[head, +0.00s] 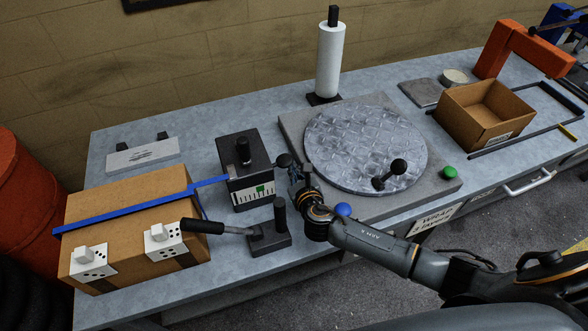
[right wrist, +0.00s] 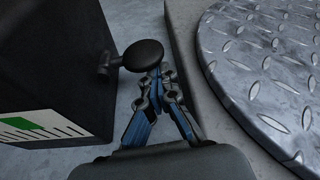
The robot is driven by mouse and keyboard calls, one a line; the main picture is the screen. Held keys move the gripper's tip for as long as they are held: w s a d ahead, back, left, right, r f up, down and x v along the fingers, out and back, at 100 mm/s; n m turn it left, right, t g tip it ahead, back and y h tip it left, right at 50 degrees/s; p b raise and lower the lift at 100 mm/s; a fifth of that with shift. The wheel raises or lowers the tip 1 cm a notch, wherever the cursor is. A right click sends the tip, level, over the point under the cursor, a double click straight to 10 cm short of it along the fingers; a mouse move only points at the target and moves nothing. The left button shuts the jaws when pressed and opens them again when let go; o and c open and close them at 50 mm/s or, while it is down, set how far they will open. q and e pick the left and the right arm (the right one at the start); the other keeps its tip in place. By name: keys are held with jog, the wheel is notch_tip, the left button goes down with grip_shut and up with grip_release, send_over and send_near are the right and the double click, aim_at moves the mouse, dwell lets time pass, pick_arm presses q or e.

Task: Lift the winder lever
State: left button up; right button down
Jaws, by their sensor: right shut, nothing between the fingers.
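A dark box with a gauge (head: 250,190) stands mid-table, with the blue strap (head: 130,210) running to it. A short lever with a round black knob (head: 284,160) sticks out of its right side; the knob also shows in the right wrist view (right wrist: 143,55). This looks like the winder lever. My right gripper (head: 293,178) is right beside the knob. In the right wrist view its fingertips (right wrist: 160,76) are together and empty, just below and right of the knob; I cannot tell whether they touch it. My left gripper is not in view.
A black-handled lever (head: 203,226) on a dark base stands in front of the gauge box. A strapped carton (head: 130,195) is at left. A ridged metal turntable (head: 365,140) with a black knob lies close right. A paper roll (head: 329,62) stands behind.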

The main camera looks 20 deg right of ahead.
aim_at(288, 156)
jog(key=r+n+p, duration=0.1)
jog(key=r+p, duration=0.1)
jog(key=p, duration=0.1)
jog(key=shift+w+a+r+n+h, duration=0.1)
jog(key=shift+a+r+n+h, duration=0.1)
jog(key=shift+n+h, duration=0.2)
jog(key=shift+a+r+n+p, duration=0.1)
jog(key=shift+n+p, duration=0.3)
jog(key=shift+p, duration=0.1)
jog(key=shift+r+p, duration=0.1)
jog(key=shift+p, duration=0.4)
jog(key=shift+a, duration=0.1)
jog(key=shift+r, duration=0.1)
